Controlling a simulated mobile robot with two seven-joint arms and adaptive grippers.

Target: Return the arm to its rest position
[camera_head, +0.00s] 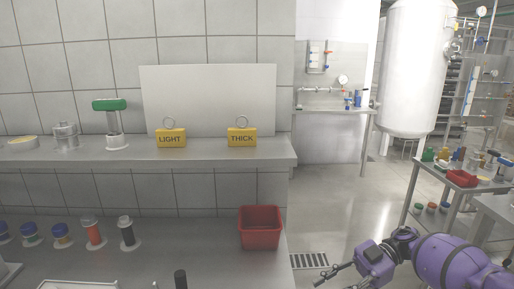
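My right arm, purple with black joints, comes in at the lower right. Its black gripper (330,281) points left, over the floor to the right of the steel counter. Two fingers show apart, one of them partly cut off by the bottom edge. Nothing shows between them, and the gripper touches nothing that I can see. My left arm and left gripper are not in view.
A red bin (261,228) stands at the right end of the lower counter (200,250), near several capped containers. The shelf (215,152) above holds yellow LIGHT (171,138) and THICK (242,138) tags. A side table (425,170) stands at right. Floor between is clear.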

